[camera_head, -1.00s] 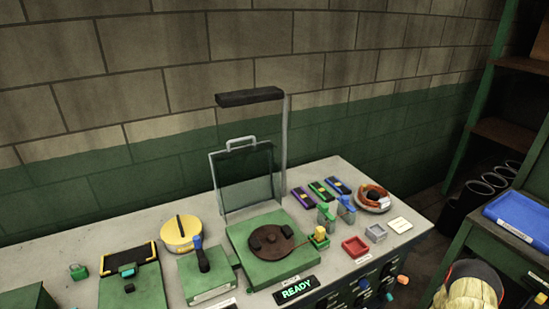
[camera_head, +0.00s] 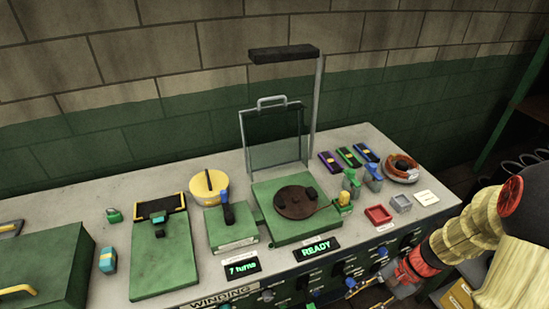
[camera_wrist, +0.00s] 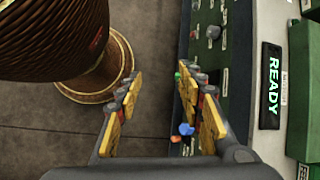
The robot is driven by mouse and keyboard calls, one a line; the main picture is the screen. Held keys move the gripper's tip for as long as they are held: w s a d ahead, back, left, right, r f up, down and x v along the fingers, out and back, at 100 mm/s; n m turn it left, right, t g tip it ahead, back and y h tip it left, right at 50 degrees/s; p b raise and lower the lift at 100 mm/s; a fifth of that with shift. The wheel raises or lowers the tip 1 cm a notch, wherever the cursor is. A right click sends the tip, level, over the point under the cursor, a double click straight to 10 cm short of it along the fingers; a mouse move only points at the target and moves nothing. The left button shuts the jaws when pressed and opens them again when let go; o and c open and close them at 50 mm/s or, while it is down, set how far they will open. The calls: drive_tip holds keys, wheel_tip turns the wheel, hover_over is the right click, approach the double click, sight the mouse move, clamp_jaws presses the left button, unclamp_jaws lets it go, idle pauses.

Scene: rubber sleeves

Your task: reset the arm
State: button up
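My arm, in a cream ribbed sleeve (camera_head: 465,235), reaches in from the right of the head view. My gripper (camera_head: 368,290) is low in front of the bench's knob panel, apart from the things on the bench top. In the wrist view, my gripper (camera_wrist: 165,112) has its two yellow-padded fingers spread apart with nothing held between them. The front panel with its knobs shows just beyond the right finger. The green READY display (camera_wrist: 273,85) is at the right of that view.
The bench top (camera_head: 110,190) carries a green turntable unit (camera_head: 270,225), a hinged clear guard (camera_head: 275,150), a yellow round tin (camera_head: 208,186) and small trays (camera_head: 378,214). Knobs (camera_head: 268,295) stick out of the front panel. A brown ribbed column (camera_wrist: 55,35) stands on the floor left of my gripper.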

drive_tip(key=s+a+r+n+t+h, duration=0.2)
drive_tip(key=r+n, duration=0.2)
drive_tip(key=r, duration=0.5)
drive_tip(key=s+a+r+n+t+h, duration=0.2)
drive_tip(key=r+n, duration=0.2)
drive_tip(key=r, duration=0.5)
drive_tip(key=s+a+r+n+t+h, duration=0.2)
drive_tip(key=r+n, duration=0.1)
drive_tip(key=r, duration=0.7)
drive_tip(key=shift+s+n+t+h, duration=0.2)
drive_tip(key=shift+n+t+h, duration=0.1)
drive_tip(key=shift+n, duration=0.1)
drive_tip(key=shift+r, duration=0.1)
drive_tip(key=shift+c, duration=0.5)
